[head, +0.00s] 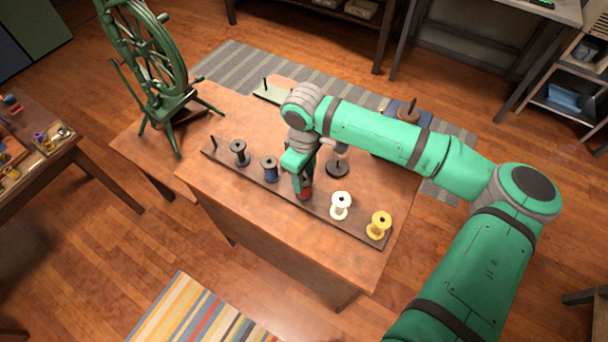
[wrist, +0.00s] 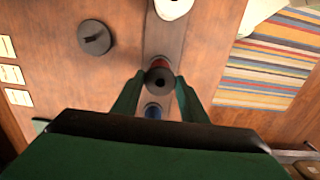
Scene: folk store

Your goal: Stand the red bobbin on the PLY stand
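The red bobbin (head: 304,193) stands in the row on the long dark rack (head: 323,209), between the blue bobbin (head: 270,168) and the white bobbin (head: 341,205). My gripper (head: 302,182) is over it and hides most of it. In the wrist view, its dark top and some red (wrist: 160,66) show between my two fingers (wrist: 160,82). The fingers are apart, one on each side of the bobbin; firm contact does not show. No PLY lettering can be read. A round black stand (head: 337,168) with a peg is just behind the row, empty.
A black bobbin (head: 240,153) and a yellow bobbin (head: 379,225) share the rack; its left-end peg is bare. A green board with a peg (head: 271,93) and a dark blue base (head: 405,114) are farther back. A green spinning wheel (head: 150,60) stands at left.

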